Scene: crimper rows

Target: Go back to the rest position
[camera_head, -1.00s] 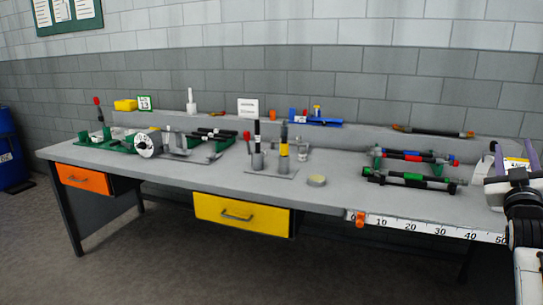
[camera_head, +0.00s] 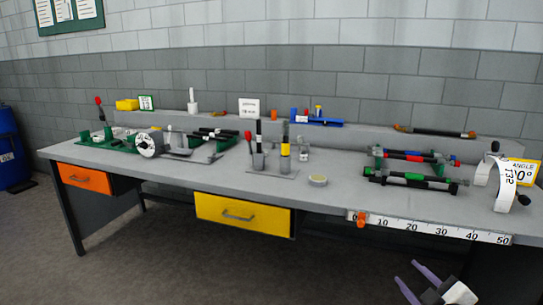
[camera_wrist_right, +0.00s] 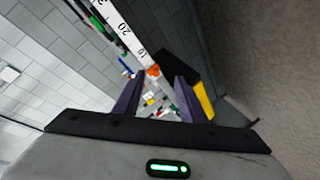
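My right gripper (camera_head: 412,280) shows at the bottom right of the head view, in front of the table and below its front edge. Its two purple fingers are spread apart with nothing between them. In the right wrist view the fingers (camera_wrist_right: 157,92) are also apart and empty, with the table's ruler edge and the items on it beyond. My left gripper is not in view.
The grey table (camera_head: 340,198) carries black rods with coloured bands (camera_head: 410,180), a white angle gauge (camera_head: 507,183), a green fixture (camera_head: 110,141) and standing rods (camera_head: 285,156). A ruler (camera_head: 435,229) runs along its front edge. The floor before the yellow drawer (camera_head: 243,214) is clear.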

